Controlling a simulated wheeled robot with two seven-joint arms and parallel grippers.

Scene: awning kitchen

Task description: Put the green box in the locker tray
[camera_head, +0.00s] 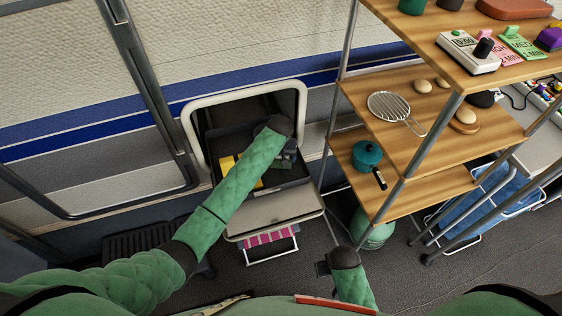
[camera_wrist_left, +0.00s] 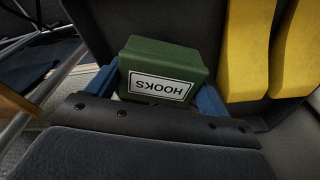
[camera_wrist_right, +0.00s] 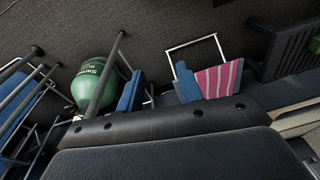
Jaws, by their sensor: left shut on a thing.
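The green box (camera_wrist_left: 166,68), with a white "HOOKS" label, sits between the blue fingers of my left gripper (camera_wrist_left: 157,92), which is shut on it. In the head view, my left arm reaches into the open wall locker, and the gripper (camera_head: 287,153) is over the right part of the dark locker tray (camera_head: 290,183). The arm largely hides the box there. I cannot tell whether the box touches the tray floor. My right gripper (camera_wrist_right: 159,91) is open and empty, low in front of the locker.
Yellow items (camera_wrist_left: 248,45) lie in the tray beside the box. The locker's pale frame (camera_head: 190,125) surrounds the opening, and its lowered door (camera_head: 275,213) extends in front. A wooden shelf rack (camera_head: 430,115) stands close at right. A green gas cylinder (camera_wrist_right: 88,88) stands below it.

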